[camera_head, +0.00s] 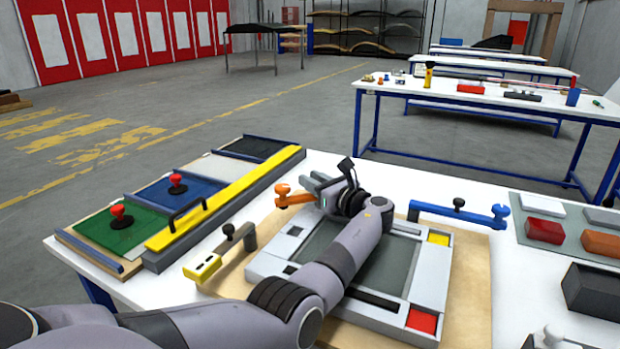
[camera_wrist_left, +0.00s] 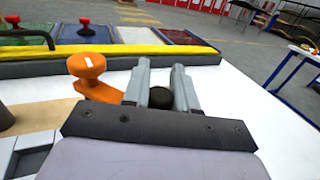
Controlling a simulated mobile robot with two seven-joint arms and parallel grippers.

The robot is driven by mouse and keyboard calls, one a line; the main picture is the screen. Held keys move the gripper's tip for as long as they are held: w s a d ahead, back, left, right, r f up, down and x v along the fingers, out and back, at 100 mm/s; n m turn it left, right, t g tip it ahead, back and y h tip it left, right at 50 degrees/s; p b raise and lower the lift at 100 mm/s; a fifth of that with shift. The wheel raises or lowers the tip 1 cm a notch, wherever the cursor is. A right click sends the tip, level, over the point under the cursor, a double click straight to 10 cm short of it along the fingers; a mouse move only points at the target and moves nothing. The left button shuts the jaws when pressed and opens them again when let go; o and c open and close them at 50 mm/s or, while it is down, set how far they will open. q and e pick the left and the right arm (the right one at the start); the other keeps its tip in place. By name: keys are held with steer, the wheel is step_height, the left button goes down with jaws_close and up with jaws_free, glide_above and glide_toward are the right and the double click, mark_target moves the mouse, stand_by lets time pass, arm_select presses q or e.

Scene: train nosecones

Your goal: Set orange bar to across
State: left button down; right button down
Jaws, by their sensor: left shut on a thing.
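The orange bar (camera_head: 295,197) is at the back left corner of the grey-and-white frame, with its orange round end (camera_head: 283,189) to the left of my left gripper (camera_head: 312,186). In the left wrist view the orange bar (camera_wrist_left: 106,93) runs from its round end toward my left gripper (camera_wrist_left: 162,72). The gripper's two fingers stand on either side of a black knob (camera_wrist_left: 160,97), shut on it. The gripper and arm hide the rest of the bar.
A blue bar (camera_head: 435,209) with a black knob lies at the frame's back right, and a yellow bar (camera_head: 203,268) at its left. A yellow rail with a black handle (camera_head: 187,215) and colored panels stand at left. A dark bin (camera_head: 592,292) is at right.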

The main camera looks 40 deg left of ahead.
arm_select(q)
steer(key=shift+s+d+f+n+g+b, duration=0.2)
steer(key=shift+d+n+g+b, duration=0.25)
steer(key=shift+g+b, duration=0.3)
steer(key=shift+s+d+r+n+g+b, duration=0.25)
steer(key=shift+n+g+b, duration=0.15)
steer(key=shift+g, duration=0.25)
steer(key=c, duration=0.9)
jaws_free()
steer(key=shift+c, duration=0.2)
